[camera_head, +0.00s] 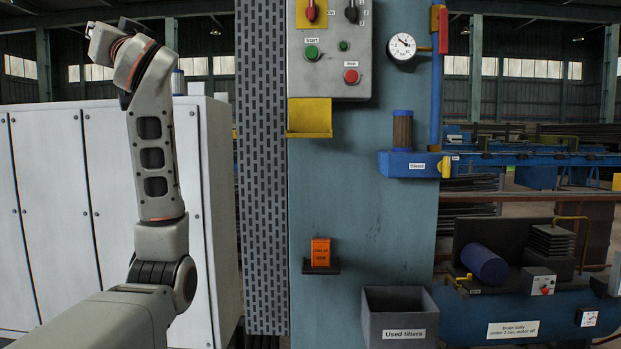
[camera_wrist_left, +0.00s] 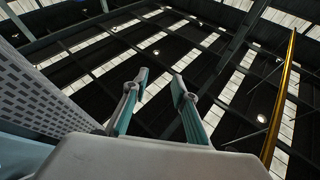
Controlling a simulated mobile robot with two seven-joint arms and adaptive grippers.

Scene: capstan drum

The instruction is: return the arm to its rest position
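My left arm (camera_head: 153,150) comes in from the lower left of the head view and stands raised in front of white cabinets, its wrist bent over at the top. Its gripper fingers cannot be made out in the head view. In the left wrist view my left gripper (camera_wrist_left: 160,88) points up at the roof. Its two fingers are apart, with nothing between them. My right arm and gripper are in neither view.
A blue panel (camera_head: 364,220) carries a control box (camera_head: 330,80), a gauge (camera_head: 402,46), an orange box (camera_head: 320,251) and a diesel filter unit (camera_head: 402,162). A used filters bin (camera_head: 398,328) is below. White cabinets (camera_head: 110,150) and a perforated sheet (camera_head: 262,200) flank the arm.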

